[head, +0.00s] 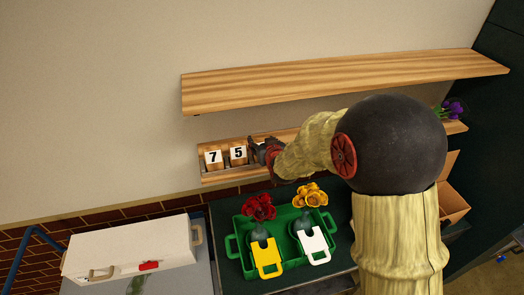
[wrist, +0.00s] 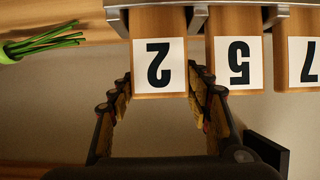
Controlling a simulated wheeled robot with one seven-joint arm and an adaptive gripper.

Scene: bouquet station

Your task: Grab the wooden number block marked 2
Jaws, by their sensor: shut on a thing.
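The wooden number block marked 2 (wrist: 160,67) shows upside down in the wrist view, black numeral on a white label. The right finger lies in the gap between 2 and 5. In the head view my gripper (head: 262,151) is at the row, right of block 5 (head: 237,152), and hides block 2.
The lower wooden shelf (head: 222,178) holds the blocks, with an upper shelf (head: 340,82) close above. Below stands a green tray (head: 240,226) with red and yellow flowers. Green stems (wrist: 45,40) lie beside block 2 in the wrist view. A white box (head: 130,250) is at lower left.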

